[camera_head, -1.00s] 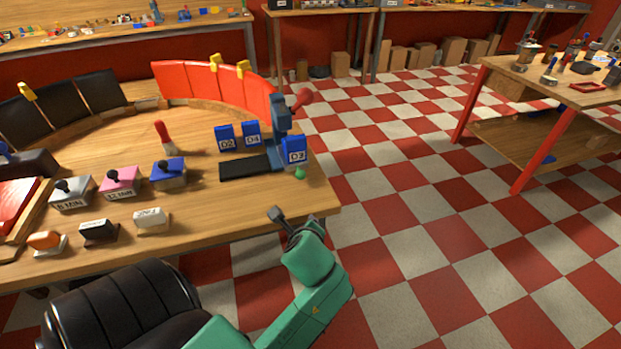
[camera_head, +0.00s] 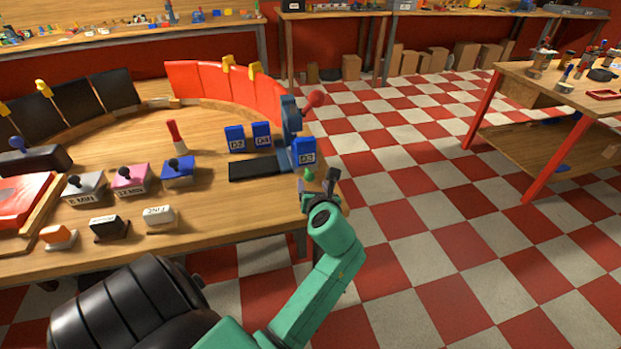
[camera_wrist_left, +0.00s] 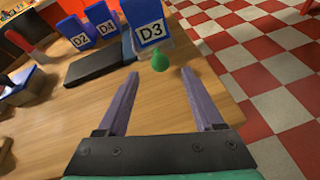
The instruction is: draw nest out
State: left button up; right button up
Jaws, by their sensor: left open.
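A blue press-like stand (camera_head: 291,120) with a red-knobbed lever (camera_head: 313,99) is at the table's right end. A black plate (camera_head: 256,168) lies on the table left of it. A blue block labelled D3 (camera_head: 304,152) is at the stand's front. I cannot tell which part is the nest. A small green knob (camera_head: 309,175) is below D3 near the table edge; it also shows in the left wrist view (camera_wrist_left: 160,60). My left gripper (camera_head: 318,181) is open and empty. In the left wrist view its fingers (camera_wrist_left: 160,74) point at the knob, which appears just past the tips.
Blue blocks D2 (camera_head: 235,138) and D4 (camera_head: 261,134) stand behind the black plate. A red-handled tool (camera_head: 175,136) and several stamp-like blocks (camera_head: 131,178) are to the left. Red panels (camera_head: 212,83) curve behind. The checkered floor to the right is open.

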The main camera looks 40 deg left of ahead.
aim_at(310, 179)
pick_arm(q)
jog(key=x, duration=0.6)
grip_shut()
jog(key=shift+s, duration=0.1)
dwell(1.1)
